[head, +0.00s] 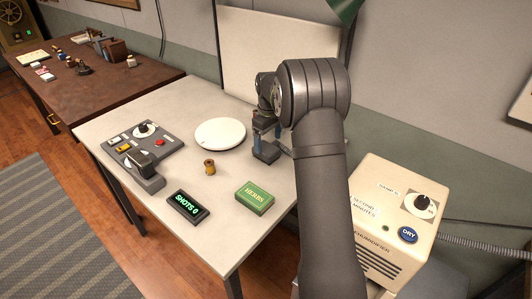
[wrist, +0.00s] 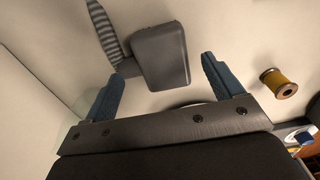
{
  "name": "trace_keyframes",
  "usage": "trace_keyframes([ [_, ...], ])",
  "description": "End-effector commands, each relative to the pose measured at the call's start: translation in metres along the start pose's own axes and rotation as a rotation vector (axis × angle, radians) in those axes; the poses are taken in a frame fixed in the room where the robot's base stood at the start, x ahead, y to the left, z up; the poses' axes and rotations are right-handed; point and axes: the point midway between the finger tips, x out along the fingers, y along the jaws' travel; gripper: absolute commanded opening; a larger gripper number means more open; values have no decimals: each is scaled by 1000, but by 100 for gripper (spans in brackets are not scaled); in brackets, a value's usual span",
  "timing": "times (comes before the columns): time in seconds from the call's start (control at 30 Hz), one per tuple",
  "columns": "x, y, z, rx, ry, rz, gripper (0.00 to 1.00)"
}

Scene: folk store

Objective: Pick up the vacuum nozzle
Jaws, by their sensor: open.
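The vacuum nozzle looks to be the dark grey rounded block (wrist: 163,50) in the wrist view, with a grey ribbed hose end (wrist: 103,28) at its left. In the head view it is a dark block (head: 266,152) on the pale table, below my gripper (head: 267,134). My gripper's two blue fingers also show in the wrist view (wrist: 163,72). My arm hides part of the hose in the head view.
A white round plate (head: 220,132) lies left of the nozzle. A brass spool (head: 209,167), a green HERBS box (head: 254,198), a SHOTS display (head: 187,206) and a control panel (head: 140,146) share the table. A cream dehumidifier (head: 378,247) stands at right. A panel (head: 275,50) rises behind.

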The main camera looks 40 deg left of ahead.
Motion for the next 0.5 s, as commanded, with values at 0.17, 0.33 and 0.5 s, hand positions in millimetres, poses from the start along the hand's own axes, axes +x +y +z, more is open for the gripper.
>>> trace_keyframes([
  [0.17, 29, -4, 1, 0, -4, -3, 85],
  [0.33, 44, -3, 0, 0, -2, -1, 85],
  [0.5, 45, -3, 0, 0, -1, -1, 85],
])
